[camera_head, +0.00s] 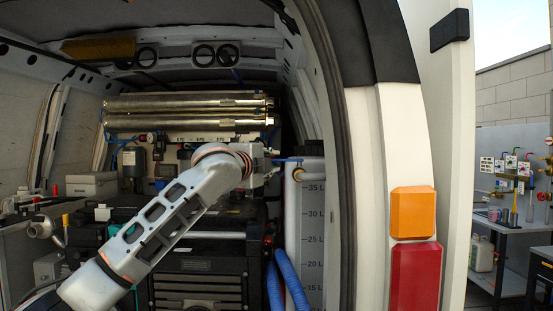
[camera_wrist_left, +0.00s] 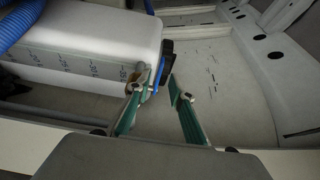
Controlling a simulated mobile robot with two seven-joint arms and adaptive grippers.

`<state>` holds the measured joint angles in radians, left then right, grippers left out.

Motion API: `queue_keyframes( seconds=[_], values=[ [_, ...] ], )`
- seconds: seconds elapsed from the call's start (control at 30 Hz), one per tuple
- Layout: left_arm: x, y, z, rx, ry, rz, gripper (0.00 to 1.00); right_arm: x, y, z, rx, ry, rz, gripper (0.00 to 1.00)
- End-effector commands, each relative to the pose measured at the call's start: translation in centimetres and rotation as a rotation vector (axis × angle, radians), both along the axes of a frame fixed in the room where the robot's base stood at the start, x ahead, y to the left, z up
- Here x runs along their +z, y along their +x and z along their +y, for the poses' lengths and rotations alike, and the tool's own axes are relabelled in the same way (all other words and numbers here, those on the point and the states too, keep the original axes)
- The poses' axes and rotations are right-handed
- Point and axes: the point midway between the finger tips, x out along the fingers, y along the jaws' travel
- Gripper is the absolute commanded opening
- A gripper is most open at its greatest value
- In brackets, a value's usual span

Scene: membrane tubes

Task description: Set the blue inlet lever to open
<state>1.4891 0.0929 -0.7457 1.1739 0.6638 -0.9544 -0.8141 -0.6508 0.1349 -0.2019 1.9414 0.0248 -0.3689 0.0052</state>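The blue inlet lever (camera_head: 287,160) sits at the top of a white tank (camera_head: 312,225) with litre marks, in the van's rear opening. In the left wrist view the blue lever (camera_wrist_left: 158,76) shows as a thin strip beside the left-hand finger's tip; I cannot tell whether they touch. My left gripper (camera_head: 268,168) reaches in from the left, just left of the lever. Its two green-padded fingers (camera_wrist_left: 160,88) are apart in the wrist view, with nothing clearly held between them. My right gripper is not in view.
Silver membrane tubes (camera_head: 185,105) lie across the back of the van. Blue hoses (camera_head: 290,280) run down beside the tank. The van's door frame (camera_head: 345,180) stands close on the right. A bench (camera_head: 510,228) with tools is outside at far right.

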Motion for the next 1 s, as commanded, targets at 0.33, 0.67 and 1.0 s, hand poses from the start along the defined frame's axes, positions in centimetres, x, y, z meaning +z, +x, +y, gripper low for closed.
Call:
queue_keyframes(
  seconds=[0.33, 0.67, 1.0],
  values=[
    [0.0, 3.0, -1.2, 0.001, -0.001, 0.001, 0.22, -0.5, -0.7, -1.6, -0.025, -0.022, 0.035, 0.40],
    [-0.1, 3.3, -1.3, 0.000, 0.000, 0.000, 0.22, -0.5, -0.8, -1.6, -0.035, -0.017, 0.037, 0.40],
    [-0.1, 3.3, -1.3, 0.000, 0.000, 0.001, 0.00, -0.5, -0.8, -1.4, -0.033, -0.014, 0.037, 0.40]
  ],
)
